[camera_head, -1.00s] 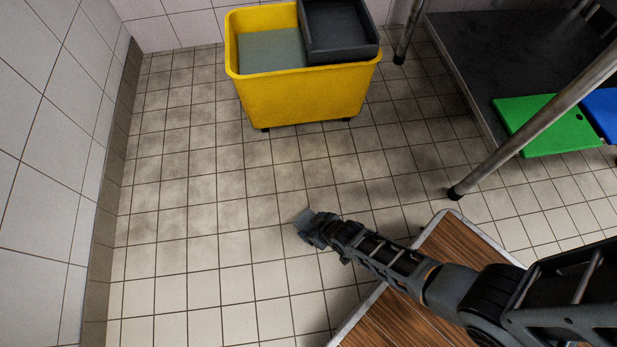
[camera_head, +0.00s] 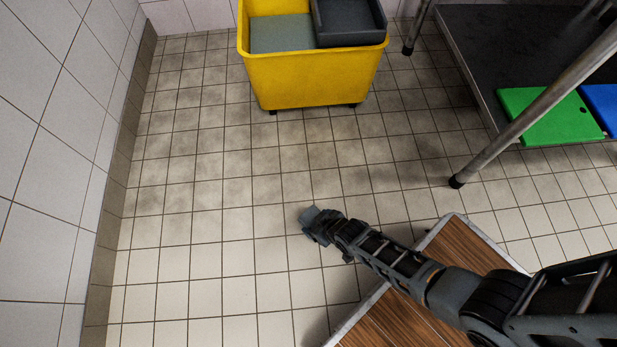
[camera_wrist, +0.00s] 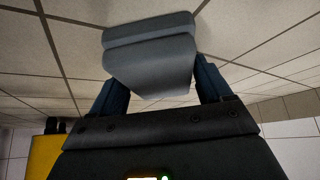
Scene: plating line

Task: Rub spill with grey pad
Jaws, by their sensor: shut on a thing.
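The grey pad (camera_wrist: 150,55) is a thick block with a groove across it. It is held between the two fingers of my gripper (camera_wrist: 158,78) in the wrist view. In the head view, the pad (camera_head: 311,214) shows small at the tip of my gripper (camera_head: 316,226), low over the pale tiled floor. I cannot tell whether the pad touches the tiles. No clearly outlined spill stands out. Dull dark smudges (camera_head: 235,190) lie on the tiles beyond and to the left of the pad.
A yellow wheeled bucket (camera_head: 315,80) with a dark top part stands at the back. A steel rack with a dark low shelf (camera_head: 500,50), a green board (camera_head: 545,115) and a blue board (camera_head: 602,100) is at right. A tiled wall (camera_head: 60,130) bounds the left. Floor between is open.

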